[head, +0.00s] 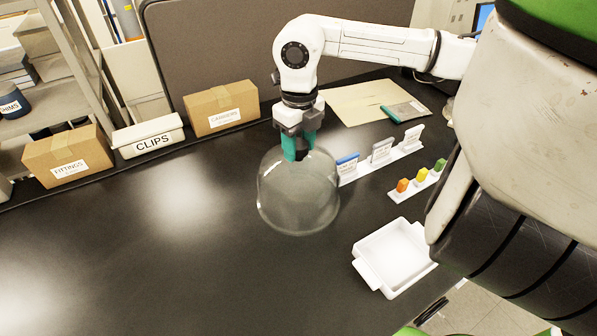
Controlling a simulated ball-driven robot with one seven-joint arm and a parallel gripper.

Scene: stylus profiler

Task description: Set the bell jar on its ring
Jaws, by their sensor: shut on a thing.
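The bell jar (296,204) is a clear glass dome, upright, near the middle of the head view. My gripper (298,152) points straight down over it, with teal fingers shut on the dark knob at its top. The jar's rim is at or close to the dark bench top; I cannot tell whether it touches. I cannot make out a ring under or around the jar.
Right of the jar stand a white rack of labelled cards (381,155) and a strip with coloured tabs (420,180). A white tray (393,257) lies at the front right. Boxes (222,107) line the back left. The bench's left and front are clear.

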